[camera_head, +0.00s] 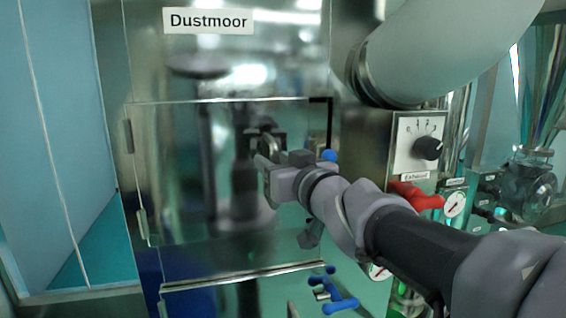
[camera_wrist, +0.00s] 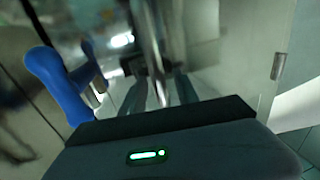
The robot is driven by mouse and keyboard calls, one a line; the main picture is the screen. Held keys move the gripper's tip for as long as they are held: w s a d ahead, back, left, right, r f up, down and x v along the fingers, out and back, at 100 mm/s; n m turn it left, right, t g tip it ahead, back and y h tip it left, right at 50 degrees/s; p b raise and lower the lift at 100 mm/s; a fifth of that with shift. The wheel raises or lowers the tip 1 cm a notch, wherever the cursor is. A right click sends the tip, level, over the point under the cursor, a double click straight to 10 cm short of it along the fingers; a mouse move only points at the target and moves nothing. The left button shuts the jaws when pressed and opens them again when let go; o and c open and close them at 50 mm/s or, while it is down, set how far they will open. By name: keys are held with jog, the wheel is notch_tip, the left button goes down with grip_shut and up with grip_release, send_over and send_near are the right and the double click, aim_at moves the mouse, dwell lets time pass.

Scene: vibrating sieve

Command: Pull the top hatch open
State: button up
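The top hatch (camera_head: 180,165) is a shiny metal door on the front of the Dustmoor cabinet, with hinges at its left edge.
A lower panel with another blue lever (camera_head: 340,303) is below the hatch. To the right are a dial box (camera_head: 415,142), a red valve handle (camera_head: 417,196), gauges (camera_head: 455,204) and a thick pipe (camera_head: 440,50).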

jog(key=shift+w+a, duration=0.1)
jog(key=shift+w, duration=0.05)
grip_shut()
dwell(1.4)
